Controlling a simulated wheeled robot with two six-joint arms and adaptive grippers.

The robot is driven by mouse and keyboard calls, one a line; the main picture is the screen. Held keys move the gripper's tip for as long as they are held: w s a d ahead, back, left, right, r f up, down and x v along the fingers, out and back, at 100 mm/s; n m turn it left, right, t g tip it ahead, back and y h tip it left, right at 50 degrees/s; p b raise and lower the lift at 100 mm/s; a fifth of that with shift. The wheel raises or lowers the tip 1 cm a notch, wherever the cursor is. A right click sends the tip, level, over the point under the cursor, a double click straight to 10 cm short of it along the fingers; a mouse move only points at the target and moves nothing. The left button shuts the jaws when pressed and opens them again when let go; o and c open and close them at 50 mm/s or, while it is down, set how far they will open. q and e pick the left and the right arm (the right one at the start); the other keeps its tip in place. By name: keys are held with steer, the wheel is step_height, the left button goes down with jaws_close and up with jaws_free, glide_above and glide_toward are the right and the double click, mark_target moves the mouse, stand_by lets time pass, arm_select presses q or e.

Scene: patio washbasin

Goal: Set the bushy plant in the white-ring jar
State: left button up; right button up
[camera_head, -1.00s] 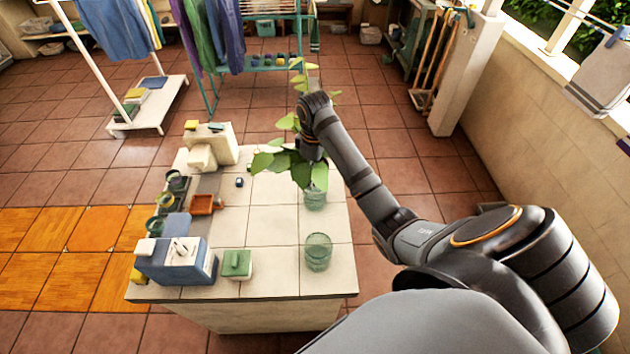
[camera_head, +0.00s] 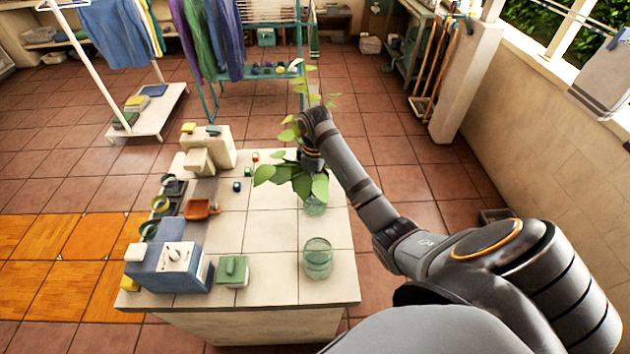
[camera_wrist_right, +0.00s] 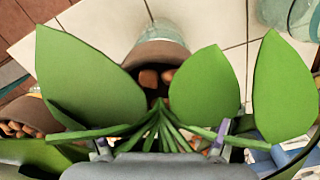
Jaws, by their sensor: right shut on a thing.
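The bushy plant (camera_head: 285,174), with broad green leaves, is held by my right gripper (camera_head: 310,163) above the far right part of the tiled counter. In the right wrist view its leaves (camera_wrist_right: 205,88) and stems spread across the lower half, and my right gripper (camera_wrist_right: 160,150) is shut around the stems. A clear greenish glass jar (camera_head: 315,207) stands under the leaves, partly hidden. A second glass jar (camera_head: 318,258) stands nearer. The wrist view shows a glass vessel with a brown band (camera_wrist_right: 155,53) and brown lumps. I cannot make out a white ring. My left gripper is out of view.
The counter (camera_head: 270,230) has bare tiles in its middle. A blue-grey box (camera_head: 170,268), a green lidded box (camera_head: 233,270), an orange tray (camera_head: 200,208) and a cream block-like object (camera_head: 208,150) stand along its left side.

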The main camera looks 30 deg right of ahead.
steer(key=shift+f, duration=0.2)
steer(key=o, duration=1.4)
steer(key=shift+r+b, duration=0.3)
steer(key=shift+r, duration=0.15)
step_height(320, 180, up, 12)
steer(key=p, duration=1.1)
steer(key=shift+r+p, duration=0.2)
steer(key=shift+p, duration=0.1)
steer(key=shift+f, duration=0.1)
